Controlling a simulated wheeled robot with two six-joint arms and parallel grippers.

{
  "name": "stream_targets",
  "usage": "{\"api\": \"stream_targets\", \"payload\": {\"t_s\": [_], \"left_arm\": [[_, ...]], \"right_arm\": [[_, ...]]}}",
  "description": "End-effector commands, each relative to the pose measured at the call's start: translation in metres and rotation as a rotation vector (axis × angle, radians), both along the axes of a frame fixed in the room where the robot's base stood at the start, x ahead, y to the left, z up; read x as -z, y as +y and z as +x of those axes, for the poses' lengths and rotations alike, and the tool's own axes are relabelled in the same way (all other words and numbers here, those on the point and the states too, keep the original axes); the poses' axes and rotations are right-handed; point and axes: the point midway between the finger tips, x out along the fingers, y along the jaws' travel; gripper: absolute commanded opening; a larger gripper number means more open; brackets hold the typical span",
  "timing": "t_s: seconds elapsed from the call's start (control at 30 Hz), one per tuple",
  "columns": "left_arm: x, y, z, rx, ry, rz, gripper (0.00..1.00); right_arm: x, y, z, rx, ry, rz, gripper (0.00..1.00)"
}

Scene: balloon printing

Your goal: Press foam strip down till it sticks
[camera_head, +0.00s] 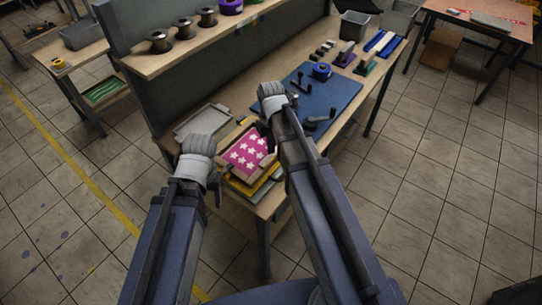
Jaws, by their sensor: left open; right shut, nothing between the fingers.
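A pink sheet with white stars (247,153) lies in a tan wooden frame at the near left end of the workbench (167,151). I cannot make out a separate foam strip in this view. My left gripper (217,193) is open, low beside the left edge of the framed sheet and partly hidden behind its wrist. My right gripper (265,129) is shut and empty, over the far right corner of the frame. I cannot tell whether it touches the frame.
A blue mat (343,95) with a blue tape roll (321,71) and dark hand tools (318,122) lies to the right. A grey tray (203,120) lies behind the frame. Yellow and green boards (262,189) lie under it. Spools (208,16) stand on a raised shelf.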

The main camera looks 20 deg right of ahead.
Motion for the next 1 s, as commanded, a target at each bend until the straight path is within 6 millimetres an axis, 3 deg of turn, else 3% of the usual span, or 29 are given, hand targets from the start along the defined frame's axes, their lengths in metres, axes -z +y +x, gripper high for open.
{"api": "stream_targets", "payload": {"t_s": [1.0], "left_arm": [[0.017, 0.000, 0.000, 0.000, 0.000, 0.000, 0.59]], "right_arm": [[0.017, 0.000, 0.000, 0.000, 0.000, 0.000, 0.00]]}}
